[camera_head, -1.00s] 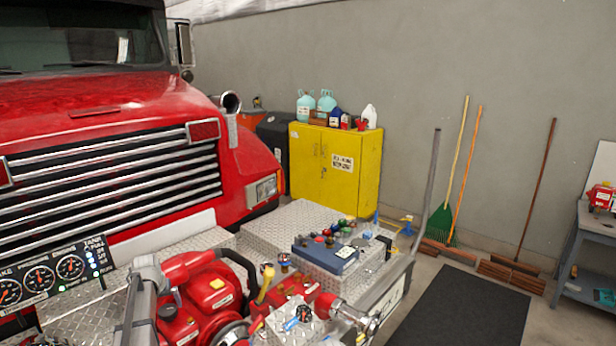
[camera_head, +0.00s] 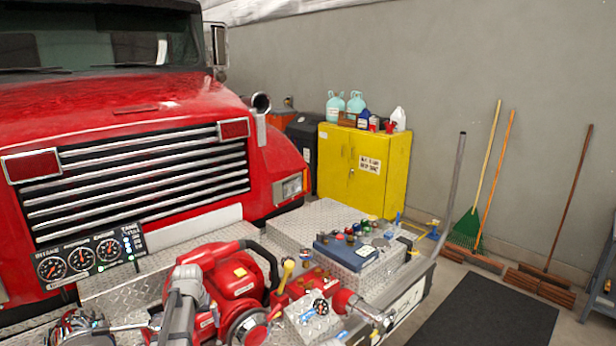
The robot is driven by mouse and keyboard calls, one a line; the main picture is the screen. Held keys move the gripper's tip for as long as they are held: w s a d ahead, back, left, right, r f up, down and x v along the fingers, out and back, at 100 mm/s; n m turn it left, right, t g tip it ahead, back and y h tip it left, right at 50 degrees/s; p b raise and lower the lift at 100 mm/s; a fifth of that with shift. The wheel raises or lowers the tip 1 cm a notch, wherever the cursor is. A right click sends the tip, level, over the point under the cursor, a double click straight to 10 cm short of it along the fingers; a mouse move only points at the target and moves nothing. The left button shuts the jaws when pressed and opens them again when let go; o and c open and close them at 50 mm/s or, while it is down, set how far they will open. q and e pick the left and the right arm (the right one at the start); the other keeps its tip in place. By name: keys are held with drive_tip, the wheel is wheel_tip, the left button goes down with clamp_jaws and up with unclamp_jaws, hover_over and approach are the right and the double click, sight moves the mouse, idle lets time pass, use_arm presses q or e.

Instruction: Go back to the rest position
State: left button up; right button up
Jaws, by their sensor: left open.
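My left gripper (camera_head: 186,290) shows as a grey shape at the lower left, in front of the red pump. Its jaws are hard to make out against the machinery, but it is open and I see nothing held in it. The red pump (camera_head: 235,278) with its black hose sits on the diamond-plate bumper (camera_head: 318,222). I cannot tell whether the gripper touches the pump or only overlaps it in the view. My right gripper is not in view.
The red fire truck (camera_head: 120,125) fills the left. A gauge panel (camera_head: 90,255) stands before its grille. A blue box (camera_head: 345,250) with coloured knobs sits on the bumper. A yellow cabinet (camera_head: 390,180) and brooms line the wall. A dark mat (camera_head: 485,310) lies on open floor.

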use_arm(q)
drive_tip(key=shift+s+d, duration=0.4)
drive_tip(key=shift+s, duration=0.45)
